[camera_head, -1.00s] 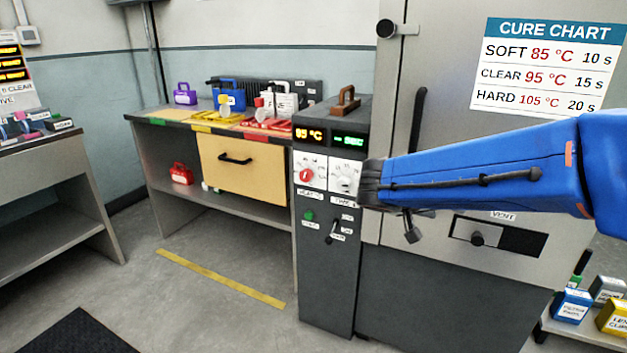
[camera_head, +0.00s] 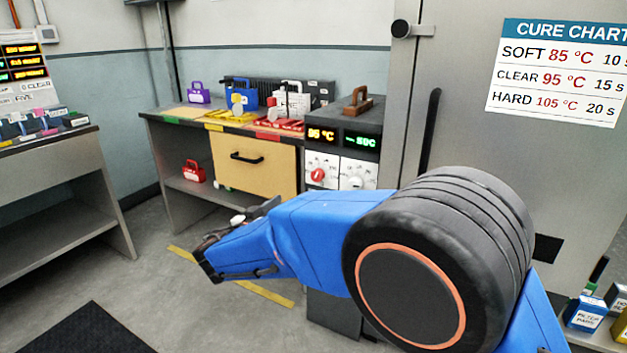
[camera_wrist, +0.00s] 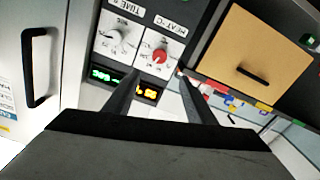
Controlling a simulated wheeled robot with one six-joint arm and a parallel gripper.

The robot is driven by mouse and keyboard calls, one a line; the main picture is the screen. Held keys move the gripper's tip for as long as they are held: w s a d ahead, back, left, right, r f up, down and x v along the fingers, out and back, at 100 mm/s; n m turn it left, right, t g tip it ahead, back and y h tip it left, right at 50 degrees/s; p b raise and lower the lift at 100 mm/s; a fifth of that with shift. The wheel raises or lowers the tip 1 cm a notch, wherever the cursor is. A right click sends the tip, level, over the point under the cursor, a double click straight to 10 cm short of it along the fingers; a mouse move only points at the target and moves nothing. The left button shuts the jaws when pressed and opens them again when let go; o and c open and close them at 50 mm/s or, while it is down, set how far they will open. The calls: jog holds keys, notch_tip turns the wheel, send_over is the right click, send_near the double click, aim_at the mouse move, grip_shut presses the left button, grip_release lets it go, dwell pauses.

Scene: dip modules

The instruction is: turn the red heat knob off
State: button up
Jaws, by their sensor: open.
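The red heat knob (camera_head: 317,174) is on a white plate on the front of the dark control cabinet, below the amber display (camera_head: 321,134) that reads 85 °C. In the wrist view the red knob (camera_wrist: 159,57) shows upside down under the label HEAT. My gripper (camera_wrist: 158,76) is open and empty, its two dark fingers framing the knob in that picture. I cannot tell how far the fingertips are from the knob. In the head view my blue arm reaches left in front of the cabinet and hides its lower part.
The white time knob (camera_head: 356,182) is right beside the heat knob; it also shows in the wrist view (camera_wrist: 114,37). A tan drawer (camera_head: 255,165) with a black handle is left of the cabinet. A metal door with a black handle (camera_head: 430,130) stands to the right.

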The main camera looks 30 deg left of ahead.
aim_at(315, 177)
jog(key=w, duration=1.7)
jog(key=shift+a, duration=0.1)
jog(key=c, duration=1)
